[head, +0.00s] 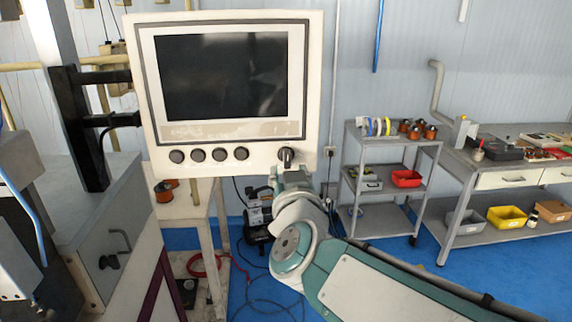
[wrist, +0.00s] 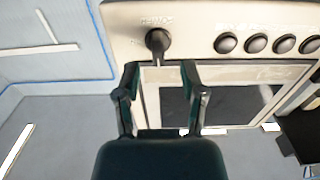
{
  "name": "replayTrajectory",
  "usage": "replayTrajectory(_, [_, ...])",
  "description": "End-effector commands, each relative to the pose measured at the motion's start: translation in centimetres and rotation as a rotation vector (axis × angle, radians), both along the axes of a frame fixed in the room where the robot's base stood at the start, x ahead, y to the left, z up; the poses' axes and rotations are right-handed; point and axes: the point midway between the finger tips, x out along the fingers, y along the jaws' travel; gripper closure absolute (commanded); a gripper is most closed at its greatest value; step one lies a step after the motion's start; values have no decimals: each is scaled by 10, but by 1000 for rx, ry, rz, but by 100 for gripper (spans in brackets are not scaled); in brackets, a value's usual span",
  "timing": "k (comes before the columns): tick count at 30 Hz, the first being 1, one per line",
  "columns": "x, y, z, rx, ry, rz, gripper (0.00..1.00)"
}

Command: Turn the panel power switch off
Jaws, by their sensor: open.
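The control panel (head: 314,90) is a cream box with a dark screen (head: 222,75). Its power switch (head: 286,154) is a black rotary knob at the lower right of the panel face, with its handle about vertical. The wrist view shows the panel upside down, with the power switch (wrist: 158,42) under an inverted "POWER" label. My gripper (wrist: 162,72) is open and empty, its two dark fingers close to the switch and spread to either side of its line. In the head view my gripper (head: 287,172) is just below the switch and partly hidden by my wrist.
Several round black knobs (head: 198,155) sit in a row left of the switch. A grey machine (head: 95,210) stands at the left. A shelf cart (head: 385,190) and a workbench (head: 490,170) with bins stand at the right. Cables (head: 255,290) lie on the blue floor.

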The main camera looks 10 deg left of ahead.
Motion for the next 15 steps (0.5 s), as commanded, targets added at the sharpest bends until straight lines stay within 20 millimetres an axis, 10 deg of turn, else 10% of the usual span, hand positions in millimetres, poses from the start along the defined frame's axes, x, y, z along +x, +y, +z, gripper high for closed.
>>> replayTrajectory(15, [-71,-16,-2,-1,2,2,47])
